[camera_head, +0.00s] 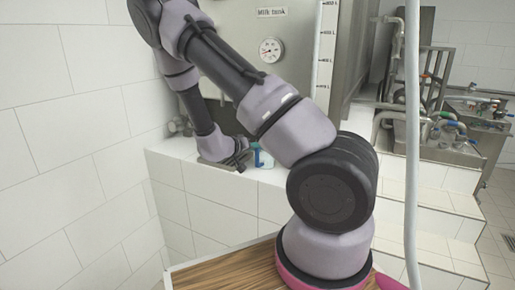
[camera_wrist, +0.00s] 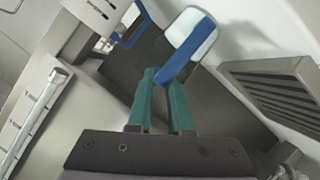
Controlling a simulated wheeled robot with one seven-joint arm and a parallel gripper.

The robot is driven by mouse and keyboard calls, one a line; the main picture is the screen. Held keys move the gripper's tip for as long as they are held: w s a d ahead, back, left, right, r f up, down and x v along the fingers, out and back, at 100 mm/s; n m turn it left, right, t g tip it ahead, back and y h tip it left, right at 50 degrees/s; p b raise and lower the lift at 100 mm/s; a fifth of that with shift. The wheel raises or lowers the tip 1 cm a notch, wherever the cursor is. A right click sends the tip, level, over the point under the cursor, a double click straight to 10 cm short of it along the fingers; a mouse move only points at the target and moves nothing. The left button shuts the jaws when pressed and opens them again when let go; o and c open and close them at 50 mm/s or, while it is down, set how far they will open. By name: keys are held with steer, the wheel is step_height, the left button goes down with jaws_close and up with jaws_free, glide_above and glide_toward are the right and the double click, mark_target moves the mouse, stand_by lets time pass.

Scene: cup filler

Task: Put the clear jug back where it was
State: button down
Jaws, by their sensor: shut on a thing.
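The clear jug (camera_wrist: 200,40) has a pale see-through body and a blue handle (camera_wrist: 186,50). In the wrist view it is beyond my gripper (camera_wrist: 161,82), whose green fingers are shut on the lower end of the blue handle. In the head view the jug (camera_head: 265,159) shows small, with blue on its left side, just right of my gripper (camera_head: 246,156), over the white tiled ledge near the tank. My gripper partly hides it there. I cannot tell whether the jug's base touches a surface.
The steel milk tank (camera_head: 245,35) with a dial gauge (camera_head: 271,50) stands behind the ledge (camera_head: 215,185). A blue loop-shaped part (camera_wrist: 132,27) is close left of the jug. A slatted grey grate (camera_wrist: 275,90) is at right. Pipes and valves (camera_head: 450,125) stand farther right.

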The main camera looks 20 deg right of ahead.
steer(key=shift+f, duration=0.1)
steer(key=c, duration=0.8)
jaws_free()
steer(key=shift+c, duration=0.2)
